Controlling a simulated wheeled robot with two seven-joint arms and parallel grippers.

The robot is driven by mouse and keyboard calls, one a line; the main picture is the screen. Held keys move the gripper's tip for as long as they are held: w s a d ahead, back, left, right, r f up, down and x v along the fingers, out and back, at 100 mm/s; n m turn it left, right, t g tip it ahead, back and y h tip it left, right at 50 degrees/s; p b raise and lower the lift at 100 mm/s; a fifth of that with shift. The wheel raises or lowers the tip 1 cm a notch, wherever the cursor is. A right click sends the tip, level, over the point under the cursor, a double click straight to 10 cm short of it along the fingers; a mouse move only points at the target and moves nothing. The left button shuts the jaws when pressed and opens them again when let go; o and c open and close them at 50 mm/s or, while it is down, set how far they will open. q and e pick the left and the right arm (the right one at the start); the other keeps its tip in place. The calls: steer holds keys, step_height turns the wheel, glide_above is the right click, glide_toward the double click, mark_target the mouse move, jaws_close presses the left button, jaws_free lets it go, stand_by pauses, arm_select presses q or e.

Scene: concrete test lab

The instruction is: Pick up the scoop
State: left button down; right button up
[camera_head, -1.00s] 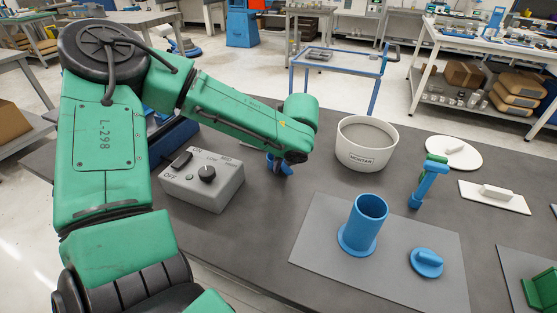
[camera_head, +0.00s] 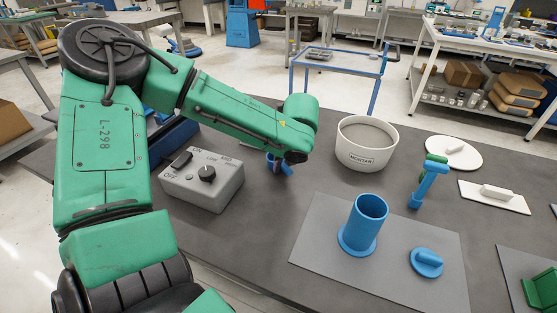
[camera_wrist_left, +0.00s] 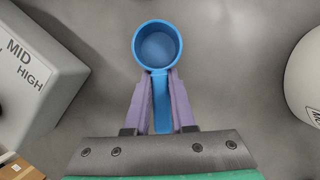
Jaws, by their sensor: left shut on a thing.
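The scoop (camera_wrist_left: 158,48) is a blue round cup with a straight blue handle. In the left wrist view its open mouth faces the camera. My left gripper (camera_wrist_left: 159,82) has purple fingers on both sides of the handle, just behind the cup, and is shut on it. In the head view the scoop (camera_head: 271,160) is a small patch of blue, mostly hidden by the end of my green left arm. My left gripper (camera_head: 280,164) is also largely hidden there, low over the dark table. My right gripper is not in view.
A grey control box (camera_head: 203,185) stands left of the scoop. A white mortar tub (camera_head: 367,157) stands to its right. A blue cylinder (camera_head: 365,225) and blue lid-like piece (camera_head: 427,262) sit on a grey mat (camera_head: 330,245). A blue-green tool (camera_head: 428,182) stands behind them.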

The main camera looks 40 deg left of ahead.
mark_target(283, 164)
arm_select(q)
steer(key=shift+r, duration=0.15)
steer(key=shift+r, duration=0.3)
step_height(283, 164, up, 19)
steer(key=p, duration=0.3)
stand_by(1.4)
